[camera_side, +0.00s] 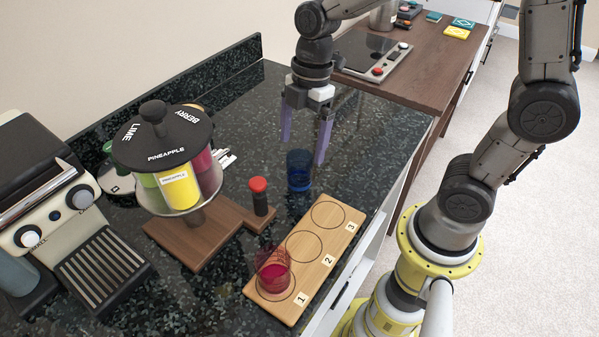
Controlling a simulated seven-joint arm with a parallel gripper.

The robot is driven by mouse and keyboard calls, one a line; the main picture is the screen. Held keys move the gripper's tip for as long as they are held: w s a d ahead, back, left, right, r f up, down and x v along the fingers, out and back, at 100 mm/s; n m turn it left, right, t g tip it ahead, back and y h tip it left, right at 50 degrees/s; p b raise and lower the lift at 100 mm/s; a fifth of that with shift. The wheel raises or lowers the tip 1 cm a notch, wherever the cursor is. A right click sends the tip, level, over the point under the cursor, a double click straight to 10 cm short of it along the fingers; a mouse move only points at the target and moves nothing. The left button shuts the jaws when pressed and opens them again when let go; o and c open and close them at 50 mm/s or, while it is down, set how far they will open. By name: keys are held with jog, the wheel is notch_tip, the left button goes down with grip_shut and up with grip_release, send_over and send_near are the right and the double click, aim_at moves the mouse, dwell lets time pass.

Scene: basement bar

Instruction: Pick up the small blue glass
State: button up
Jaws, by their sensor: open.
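The small blue glass (299,171) stands upright on the dark speckled counter, just behind the far end of the wooden board. My gripper (304,150) has its two purple fingers pointing down, apart, with nothing held. The right finger comes down close beside the glass's upper right side in the picture; the left finger is up and to its left. I cannot tell whether the right finger touches the glass.
A wooden board (327,243) with numbered circles holds a red glass (273,272) at circle 1; circles 2 and 3 are empty. A coffee machine (60,215) is far left.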

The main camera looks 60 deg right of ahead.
aim_at(298, 170)
jog(key=shift+a+f, duration=0.3)
jog(key=shift+f, duration=0.9)
jog(key=shift+a+f, duration=0.25)
jog(key=shift+f, duration=1)
jog(key=shift+a+f, duration=0.3)
jog(key=shift+f, duration=0.9)
jog(key=c, duration=1.5)
jog(key=shift+r, duration=0.15)
